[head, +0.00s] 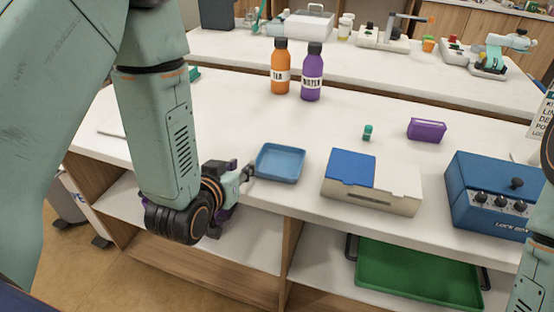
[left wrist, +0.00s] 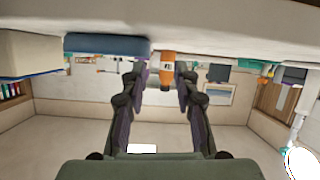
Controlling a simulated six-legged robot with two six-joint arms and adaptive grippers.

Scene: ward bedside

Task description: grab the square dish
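The square dish (head: 281,164) is a shallow blue tray lying on the white table near its front edge. My left gripper (head: 246,172) is just left of the dish, low by the table edge, with its fingertips close to the dish's left side. In the left wrist view the picture is upside down; the two fingers (left wrist: 163,72) stand apart with nothing between them. The dish (left wrist: 105,45) shows there at upper left, beside the left finger. I cannot tell whether they touch. My right gripper is out of view.
Right of the dish are a white box with a blue panel (head: 350,169) and a blue lock box (head: 497,195). An orange bottle (head: 280,70) and a purple bottle (head: 312,75) stand behind. A purple container (head: 427,129) is further right. The table behind the dish is clear.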

